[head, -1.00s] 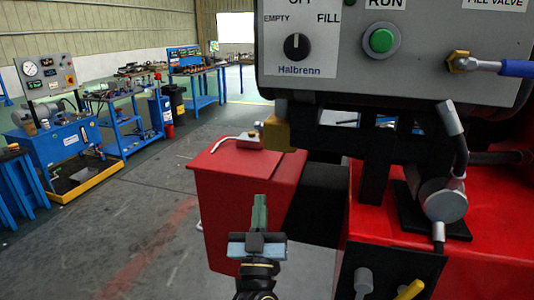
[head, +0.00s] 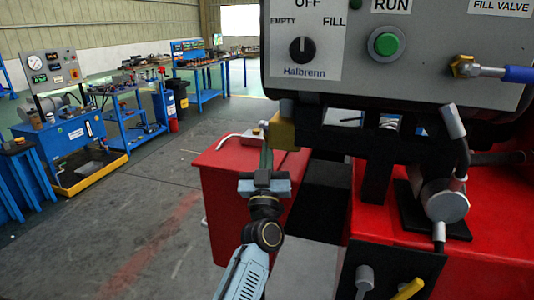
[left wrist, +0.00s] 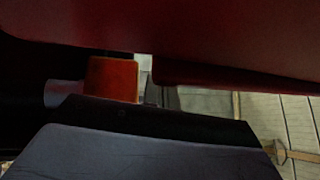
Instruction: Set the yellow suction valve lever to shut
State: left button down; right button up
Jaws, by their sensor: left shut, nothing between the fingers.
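A yellow lever (head: 408,289) shows at the bottom of the head view, slanting up to the right on a black plate, cut off by the lower edge. A grey lever (head: 364,280) stands to its left on the same plate. My left gripper (head: 265,153) is shut and empty, its fingers pointing up, well up and left of the yellow lever. Its fingertips show just left of a brass-yellow block (head: 283,132); I cannot tell whether they touch it. The left wrist view shows an orange block (left wrist: 113,78), with a dark red surface above. My right gripper is not in view.
A grey control panel (head: 410,75) with a dial, green button and blue-handled valve (head: 519,73) overhangs above right. Open floor (head: 150,220) lies left.

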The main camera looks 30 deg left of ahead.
pick_arm(q)
jog(key=b, duration=0.2)
jog(key=y+b, duration=0.1)
jog(key=shift+w+a+f+t+b, duration=0.1)
jog(key=shift+w+f+t+b, duration=0.1)
jog(key=shift+w+t+b, duration=0.15)
jog(key=shift+w+n+b, duration=0.15)
jog(key=shift+n+b, duration=0.15)
jog(key=shift+b, duration=0.1)
jog(key=shift+w+r, duration=0.25)
jog(key=shift+w+a+r+p, duration=0.1)
jog(key=shift+w+r+p, duration=0.1)
jog(key=shift+p, duration=0.1)
jog(key=shift+f, duration=0.15)
